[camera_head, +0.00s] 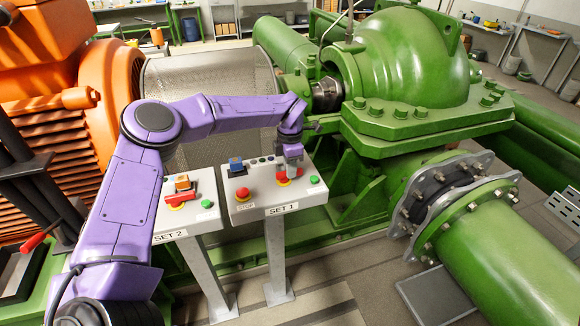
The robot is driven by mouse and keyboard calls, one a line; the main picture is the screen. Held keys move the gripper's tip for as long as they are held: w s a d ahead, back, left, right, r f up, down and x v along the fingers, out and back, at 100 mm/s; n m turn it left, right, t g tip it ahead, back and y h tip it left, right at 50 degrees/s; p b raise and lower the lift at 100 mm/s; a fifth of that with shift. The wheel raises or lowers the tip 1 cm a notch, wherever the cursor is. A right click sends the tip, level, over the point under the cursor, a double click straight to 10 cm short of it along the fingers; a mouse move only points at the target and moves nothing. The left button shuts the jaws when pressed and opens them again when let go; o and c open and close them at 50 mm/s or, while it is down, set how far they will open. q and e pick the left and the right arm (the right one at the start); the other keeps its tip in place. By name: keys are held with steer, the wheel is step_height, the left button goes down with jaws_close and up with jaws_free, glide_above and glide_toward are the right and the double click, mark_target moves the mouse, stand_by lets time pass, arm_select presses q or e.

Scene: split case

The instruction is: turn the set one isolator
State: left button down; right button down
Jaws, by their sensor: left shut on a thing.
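The SET 1 panel (262,212) is a light grey sloping box on a post, with a white label reading SET 1. The set one isolator (281,177) is a red handle on a yellow plate at the right part of its face. My left gripper (291,172) comes down on the isolator from above and is shut on its red handle. The jaws hide much of the handle, so its exact angle is hard to tell. My right gripper is not in view.
A large green pump (405,60) rises behind.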

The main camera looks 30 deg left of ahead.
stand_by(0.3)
arm_select(q)
steer(key=c, duration=1.1)
jaws_free()
steer(key=shift+r, duration=0.1)
steer(key=shift+r, duration=0.35)
step_height(320, 180, up, 10)
steer(key=b, duration=0.2)
steer(key=shift+f+b, duration=0.1)
steer(key=shift+b, duration=0.2)
